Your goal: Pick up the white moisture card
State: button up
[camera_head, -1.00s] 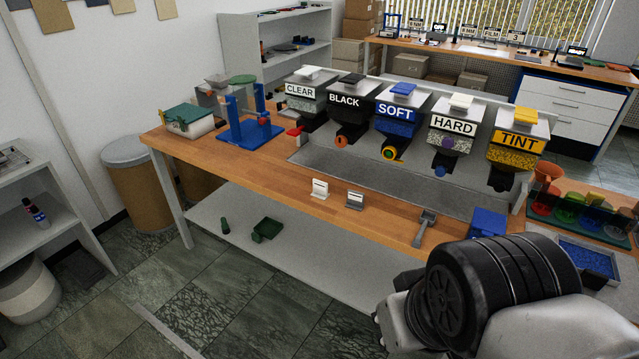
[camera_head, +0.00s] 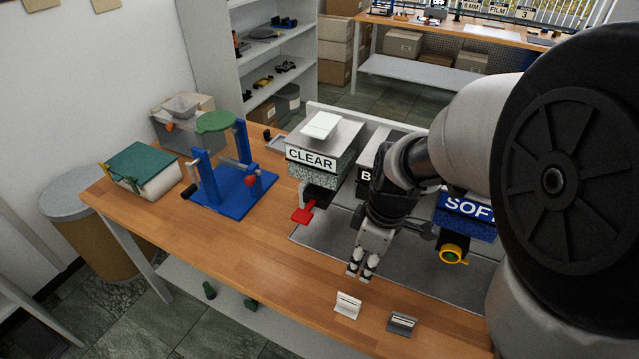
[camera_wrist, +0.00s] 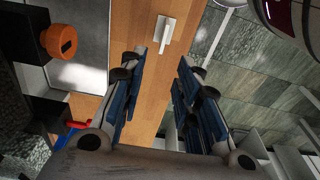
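A similar grey card (camera_head: 401,323) stands right of the white one. The CLEAR dispenser (camera_head: 318,158) with a red lever (camera_head: 304,214) is behind left. A blue press (camera_head: 232,187) stands further left. The bench between press and card is clear.

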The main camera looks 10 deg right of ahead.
jog(key=b, duration=0.4)
send_over(349, 298)
jog(key=d, duration=0.1)
jog(key=f, duration=1)
jog(key=shift+s+f, duration=0.2)
jog(key=shift+w+a+f+b, duration=0.15)
jog(key=shift+f+b, duration=0.25)
jog(key=shift+f, duration=0.6)
jog(key=shift+w+a+f+b, duration=0.15)
jog(key=shift+f+b, duration=0.2)
jog(key=shift+f, duration=0.65)
jog(key=shift+a+f+b, duration=0.15)
jog(key=shift+f+b, duration=0.25)
jog(key=shift+f, duration=0.6)
jog(key=shift+r, duration=0.1)
jog(key=shift+c, duration=0.6)
grip_shut()
